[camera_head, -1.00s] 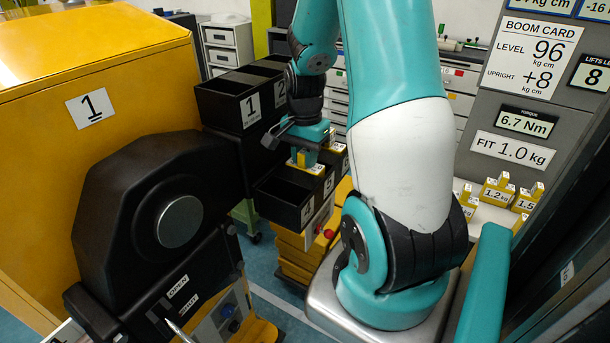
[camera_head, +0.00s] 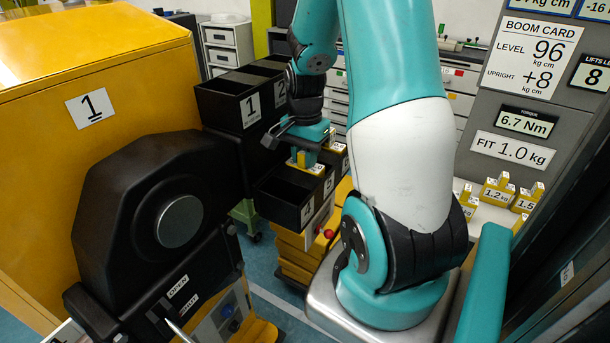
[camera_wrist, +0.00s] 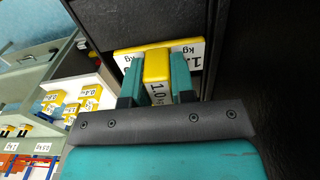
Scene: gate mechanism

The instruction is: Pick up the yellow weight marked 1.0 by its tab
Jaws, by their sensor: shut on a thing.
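The yellow weight marked 1.0 kg (camera_wrist: 190,52) shows in the wrist view, with its upright yellow tab between the two teal fingers of my gripper (camera_wrist: 156,78). The fingers are shut on the tab from both sides. In the head view, the weight (camera_head: 303,164) shows small and yellow under my gripper (camera_head: 303,153), by the black bins. My gripper hides part of it. I cannot tell whether its underside touches anything.
An open black bin (camera_head: 307,214) lies just in front of the weight, with bin 1 (camera_head: 222,113) behind to the left. Several yellow weights (camera_head: 496,192) stand on a pale surface at the right. A black housing (camera_head: 130,220) fills the left foreground.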

